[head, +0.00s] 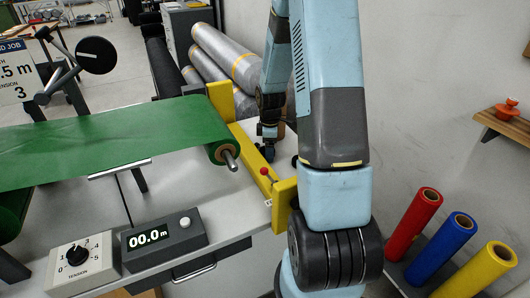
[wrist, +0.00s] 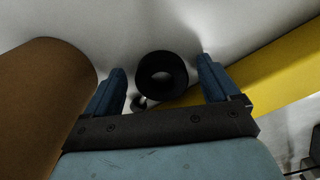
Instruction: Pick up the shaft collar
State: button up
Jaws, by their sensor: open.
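The shaft collar (wrist: 150,85) shows in the wrist view as a thick black ring with a round hole. It sits against a pale surface between the two blue fingers of my gripper (wrist: 160,68). The fingers are apart, one to each side of the ring, with a visible gap on both sides. A small dark round part lies at the ring's lower left; I cannot tell what it is. In the head view my gripper (head: 267,150) is small and dark, pointing down beyond the yellow frame. I cannot make out the collar clearly there.
A brown cylinder (wrist: 40,105) stands close to my left finger in the wrist view. A yellow bar (wrist: 275,75) runs close by my right finger. In the head view, the yellow frame (head: 248,155) and green belt roll (head: 110,135) stand left of my arm.

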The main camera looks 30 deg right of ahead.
jog(key=shift+c, duration=0.4)
jog(key=c, duration=1.2)
jog(key=shift+o, duration=0.2)
jog(key=shift+r, duration=0.3)
jog(key=r, duration=0.3)
jog(key=shift+s+r, duration=0.2)
jog(key=shift+s, duration=0.1)
jog(key=s+a+r, duration=0.4)
jog(key=s+r, duration=0.5)
jog(key=s, duration=0.3)
jog(key=shift+s, duration=0.35)
